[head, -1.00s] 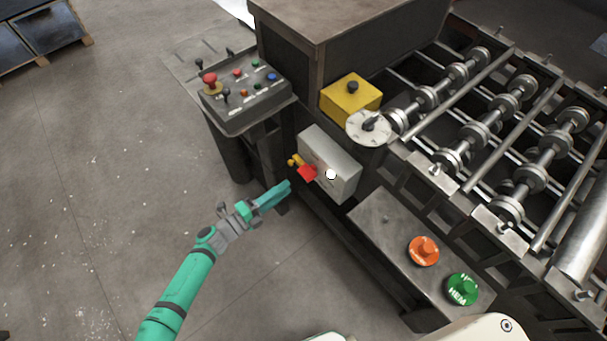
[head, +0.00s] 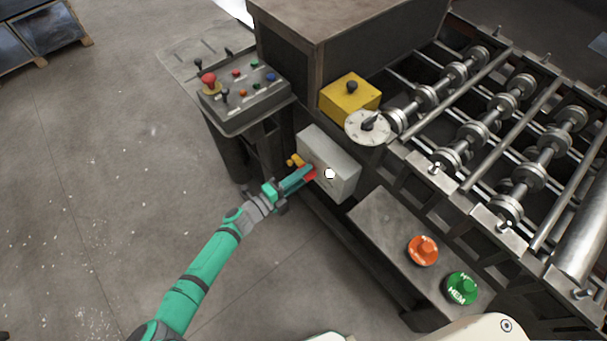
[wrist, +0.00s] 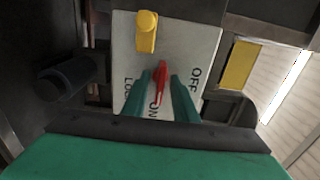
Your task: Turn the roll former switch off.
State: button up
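The roll former switch is a grey box (head: 335,160) on the machine's side, with a red handle (head: 310,174) on its face. In the wrist view the red handle (wrist: 160,80) sits on a pale plate (wrist: 183,48) lettered "OFF", "ON" and what looks like "LOC". The handle's lower end lies by the "ON" lettering. A yellow knob (wrist: 147,30) is on the same plate. My gripper (wrist: 163,85) has its two green fingers apart, one on each side of the red handle, with gaps visible. In the head view my gripper (head: 305,172) is at the handle and partly covers it.
A control panel (head: 245,105) with a red mushroom button stands left of the box. A yellow box (head: 351,93) and white dial (head: 367,127) are above it. Orange (head: 423,250) and green (head: 462,288) buttons are lower right. Open floor lies to the left.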

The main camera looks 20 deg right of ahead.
grip_shut()
